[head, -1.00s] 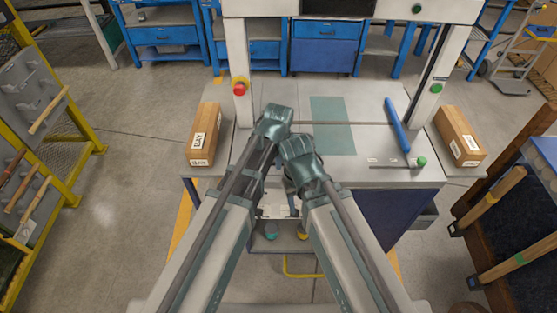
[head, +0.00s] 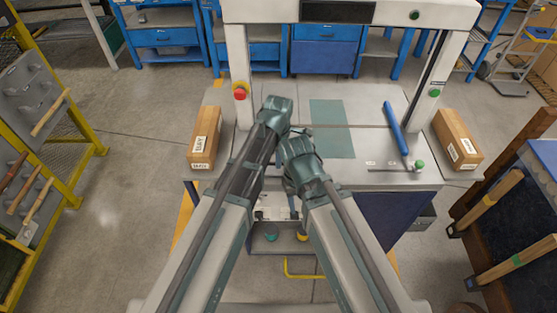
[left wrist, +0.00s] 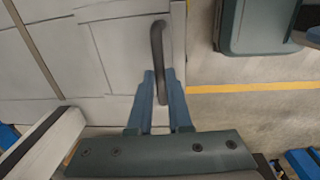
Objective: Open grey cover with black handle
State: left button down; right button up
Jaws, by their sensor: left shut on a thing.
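The grey cover (left wrist: 120,45) shows in the left wrist view as a flat light-grey panel with thin seams around it. Its black handle (left wrist: 157,35) is a dark upright bar near the panel's right edge. My left gripper (left wrist: 159,73) has its two blue fingers on either side of the handle's lower part and is shut on it. In the head view my two arms cover the middle of the workbench, and I cannot make out the handle there. My right gripper does not show; only the right arm's wrist links do.
The workbench (head: 375,178) carries a blue bar (head: 395,127) at right. A red button (head: 240,93) is on the left post. A tool rack (head: 35,90) stands left, with open floor between.

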pick_arm(q)
jog(key=w+r+g+p, duration=0.2)
jog(key=w+r, duration=0.1)
jog(key=w, duration=0.5)
jog(key=w+r+g+p, duration=0.2)
jog(key=w+r+g, duration=0.1)
jog(key=w, duration=0.6)
jog(key=shift+r, duration=0.3)
jog(key=c, duration=0.8)
grip_release()
jog(key=shift+c, duration=0.2)
jog(key=shift+r, duration=0.1)
